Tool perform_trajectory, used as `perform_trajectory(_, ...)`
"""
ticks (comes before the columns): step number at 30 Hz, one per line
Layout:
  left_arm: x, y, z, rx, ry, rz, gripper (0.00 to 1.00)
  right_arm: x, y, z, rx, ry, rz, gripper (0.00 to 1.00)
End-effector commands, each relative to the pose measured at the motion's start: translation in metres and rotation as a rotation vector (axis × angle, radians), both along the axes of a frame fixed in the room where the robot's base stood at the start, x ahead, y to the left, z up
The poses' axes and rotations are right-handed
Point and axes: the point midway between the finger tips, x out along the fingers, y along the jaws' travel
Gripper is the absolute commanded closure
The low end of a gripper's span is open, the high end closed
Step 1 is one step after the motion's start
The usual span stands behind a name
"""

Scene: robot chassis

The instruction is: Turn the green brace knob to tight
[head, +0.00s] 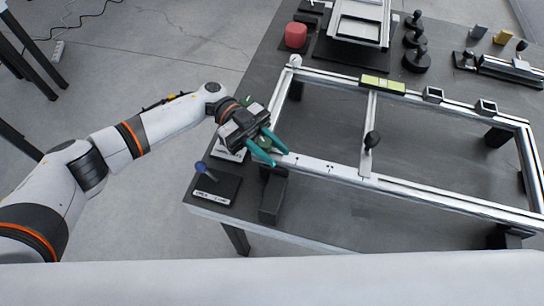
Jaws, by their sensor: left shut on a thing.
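My left gripper (267,148) reaches in from the left to the near left corner of the metal frame. Its teal fingers are shut on the green brace knob (264,143), which shows only as a small green patch between and under them. The fingers hide most of the knob, so its turn position cannot be read. The metal frame (310,164) rests on dark supports on the grey table. My right gripper is not in view.
A blue-topped lever (201,168) on a labelled black base stands near the table's left edge. A black knob (372,139) sits on the frame's crossbar. A red block (296,35), black weights (416,59) and a silver tray (361,24) are at the back.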

Motion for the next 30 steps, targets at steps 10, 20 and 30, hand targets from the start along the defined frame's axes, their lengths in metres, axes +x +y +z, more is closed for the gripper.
perform_trajectory(10, -0.003, 0.002, -0.004, -0.003, 0.000, -0.230, 0.94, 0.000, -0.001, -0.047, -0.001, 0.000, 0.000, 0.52)
perform_trajectory(20, -0.004, 0.004, -0.001, 0.000, 0.003, -0.316, 0.94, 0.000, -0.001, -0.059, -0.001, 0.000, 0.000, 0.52)
perform_trajectory(30, -0.005, 0.004, 0.000, -0.001, 0.003, -0.324, 0.94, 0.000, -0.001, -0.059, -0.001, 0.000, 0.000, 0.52)
